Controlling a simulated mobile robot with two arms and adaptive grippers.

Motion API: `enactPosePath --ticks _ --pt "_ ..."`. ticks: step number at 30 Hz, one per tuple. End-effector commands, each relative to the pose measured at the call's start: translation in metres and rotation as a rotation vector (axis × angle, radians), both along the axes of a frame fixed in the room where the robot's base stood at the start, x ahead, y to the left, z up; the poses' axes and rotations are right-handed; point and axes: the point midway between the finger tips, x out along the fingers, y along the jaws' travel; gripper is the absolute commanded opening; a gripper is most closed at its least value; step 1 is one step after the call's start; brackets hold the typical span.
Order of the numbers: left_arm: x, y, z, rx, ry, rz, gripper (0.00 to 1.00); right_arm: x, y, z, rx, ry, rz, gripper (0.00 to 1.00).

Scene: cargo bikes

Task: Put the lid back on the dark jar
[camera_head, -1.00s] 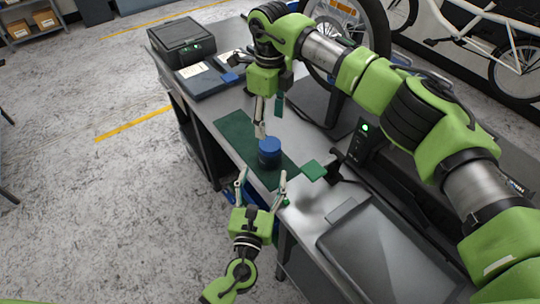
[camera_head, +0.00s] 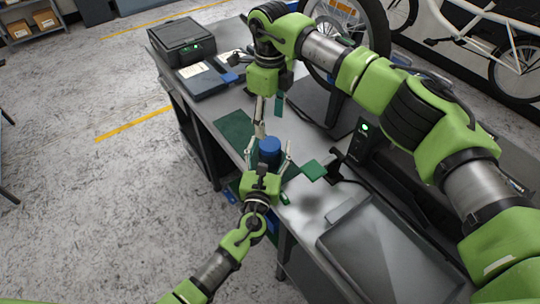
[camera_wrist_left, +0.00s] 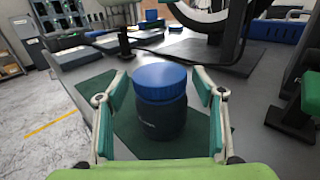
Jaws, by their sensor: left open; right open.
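The dark jar (camera_wrist_left: 160,122) stands upright on a dark green mat (camera_head: 235,131), with the blue lid (camera_wrist_left: 160,78) sitting level on its top. The lid also shows in the head view (camera_head: 270,145), with the dark jar body (camera_head: 270,160) below it. I cannot tell whether the lid is tightened. My left gripper (camera_head: 270,150) is open, with one finger on each side of the jar; in the wrist view, gaps show between the fingers and the jar. My right gripper (camera_head: 268,116) is open and points down just beyond the jar, with nothing in it.
A green square piece (camera_head: 314,171) is to the right of the jar. A grey tray (camera_head: 375,255) covers the near bench. A black case (camera_head: 181,42) and flat dark boxes (camera_head: 210,77) stand at the far end. A bike wheel (camera_head: 388,35) rises behind.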

Motion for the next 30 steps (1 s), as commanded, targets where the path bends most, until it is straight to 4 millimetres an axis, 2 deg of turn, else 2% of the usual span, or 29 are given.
enactPosePath --ticks 1,6,7,8,14,24,30 --pt "-0.0002 0.0000 0.0000 0.000 0.000 0.000 0.54 0.0000 0.0001 0.0000 0.000 0.000 0.000 0.56" --pt "-0.0003 0.0002 -0.0001 0.000 0.000 0.000 0.10 0.0000 0.0001 0.0000 0.000 0.000 0.000 0.56" --pt "-0.0003 0.0002 -0.0001 0.000 0.000 0.000 0.03 0.0000 0.0001 0.0000 0.000 0.000 0.000 0.56" --pt "-0.0003 0.0002 -0.0001 0.000 0.000 0.000 0.00 0.0000 0.0001 0.0000 0.000 0.000 0.000 0.56" --pt "-0.0004 0.0003 -0.0002 0.000 0.000 0.000 0.00 -0.0003 0.0007 -0.0001 0.001 0.001 0.067 0.56" --pt "-0.0003 0.0004 -0.0003 0.000 0.000 0.000 0.00 -0.0002 0.0013 -0.0002 0.000 0.000 0.526 0.56" --pt "-0.0004 0.0004 -0.0003 0.000 0.000 0.000 0.00 -0.0003 0.0005 -0.0005 -0.001 0.002 0.724 0.56"
